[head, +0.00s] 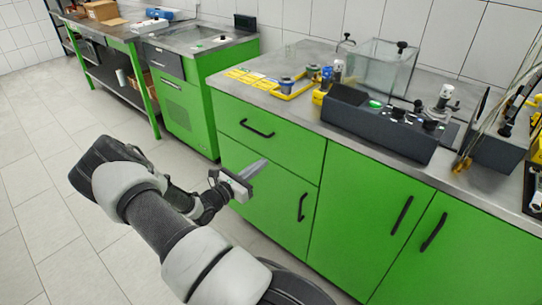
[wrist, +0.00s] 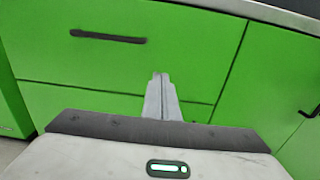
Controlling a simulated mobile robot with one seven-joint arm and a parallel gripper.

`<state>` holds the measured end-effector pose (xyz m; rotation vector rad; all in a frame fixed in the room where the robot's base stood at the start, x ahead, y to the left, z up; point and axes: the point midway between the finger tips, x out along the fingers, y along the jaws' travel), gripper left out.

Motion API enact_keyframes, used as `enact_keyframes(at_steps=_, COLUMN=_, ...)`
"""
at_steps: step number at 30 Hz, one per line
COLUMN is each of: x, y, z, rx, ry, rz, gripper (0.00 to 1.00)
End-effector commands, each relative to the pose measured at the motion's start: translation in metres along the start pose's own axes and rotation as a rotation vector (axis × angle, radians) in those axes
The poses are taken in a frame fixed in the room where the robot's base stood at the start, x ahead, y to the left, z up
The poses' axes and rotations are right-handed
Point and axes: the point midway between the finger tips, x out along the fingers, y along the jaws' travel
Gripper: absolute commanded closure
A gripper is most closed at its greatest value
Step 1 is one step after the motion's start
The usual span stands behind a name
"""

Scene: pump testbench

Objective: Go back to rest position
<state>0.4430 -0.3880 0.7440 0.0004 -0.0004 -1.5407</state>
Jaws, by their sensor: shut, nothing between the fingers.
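My gripper (head: 252,170) is in front of the green cabinet (head: 262,190), below the level of the worktop, in the head view. In the wrist view my gripper (wrist: 160,78) points at the cabinet front (wrist: 190,60), near the gap below a drawer. Its two grey fingers lie together, shut, with nothing between them. My arm is folded and reaches from the bottom of the head view up and to the left, then back to the gripper. I cannot tell the exact distance between the fingertips and the cabinet front.
The worktop (head: 235,88) holds a dark control box (head: 380,122), a glass tank (head: 383,68) and a yellow frame (head: 262,83). Black handles (head: 302,207) stick out from the cabinet. A second green cabinet (head: 185,110) stands farther left. The tiled floor (head: 45,200) at left is clear.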

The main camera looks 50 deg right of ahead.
Motion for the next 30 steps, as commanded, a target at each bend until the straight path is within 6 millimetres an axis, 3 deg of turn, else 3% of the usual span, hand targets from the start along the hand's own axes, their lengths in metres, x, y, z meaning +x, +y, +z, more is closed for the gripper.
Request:
enact_keyframes(at_steps=3, x=-0.025, y=0.001, z=0.001, rx=-0.001, ry=0.001, rz=0.004, gripper=1.00)
enact_keyframes(at_steps=7, x=-0.041, y=0.001, z=0.000, rx=-0.001, ry=0.000, rz=0.002, gripper=1.00)
enact_keyframes(at_steps=20, x=-0.051, y=-0.001, z=0.003, rx=0.013, ry=0.007, rz=-0.011, gripper=1.00)
enact_keyframes(at_steps=26, x=-0.067, y=-0.016, z=0.041, rx=0.205, ry=0.115, rz=-0.160, gripper=1.00)
enact_keyframes(at_steps=30, x=-0.096, y=-0.037, z=0.077, rx=0.422, ry=0.261, rz=-0.329, gripper=1.00)
